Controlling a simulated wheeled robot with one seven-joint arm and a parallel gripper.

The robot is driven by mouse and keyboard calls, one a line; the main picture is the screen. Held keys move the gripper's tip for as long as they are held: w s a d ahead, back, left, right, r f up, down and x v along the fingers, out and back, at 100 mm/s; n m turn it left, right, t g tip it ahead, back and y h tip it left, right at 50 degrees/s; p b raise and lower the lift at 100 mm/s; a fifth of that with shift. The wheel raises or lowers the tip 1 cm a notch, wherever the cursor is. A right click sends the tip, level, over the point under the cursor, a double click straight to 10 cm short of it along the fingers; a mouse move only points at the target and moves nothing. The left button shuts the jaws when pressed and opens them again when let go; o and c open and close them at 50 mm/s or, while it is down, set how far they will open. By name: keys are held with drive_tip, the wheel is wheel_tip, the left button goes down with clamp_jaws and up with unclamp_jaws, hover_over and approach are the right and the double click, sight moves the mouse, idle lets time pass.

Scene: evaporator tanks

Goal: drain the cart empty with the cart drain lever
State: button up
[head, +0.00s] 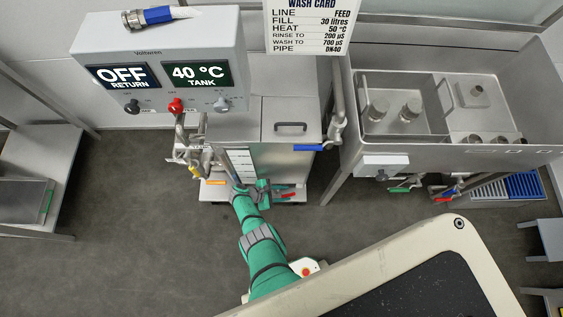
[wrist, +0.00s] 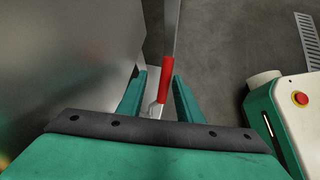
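The steel cart (head: 262,90) stands at the centre of the head view. A red-handled lever (head: 286,196) is low at its front right; no label on it can be read, so I cannot tell whether it is the cart drain lever. My gripper (head: 273,190) is low at the cart's front, close to this lever. In the wrist view a red handle (wrist: 167,76) shows between the two fingers of my gripper (wrist: 156,85). The fingers are apart, with gaps beside the handle. The liquid inside the cart is hidden.
A control box (head: 160,65) reads OFF RETURN and 40 °C TANK. Other levers are orange (head: 215,182), yellow (head: 193,171) and blue (head: 308,148). A steel sink unit (head: 450,100) stands right, a steel table (head: 40,160) left. Floor (head: 120,210) at front left is clear.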

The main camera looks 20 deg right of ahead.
drive_tip(key=shift+s, duration=0.15)
drive_tip(key=shift+a, duration=0.15)
drive_tip(key=shift+a+r, duration=0.3)
drive_tip(key=v, duration=1)
drive_tip(key=shift+d, duration=0.15)
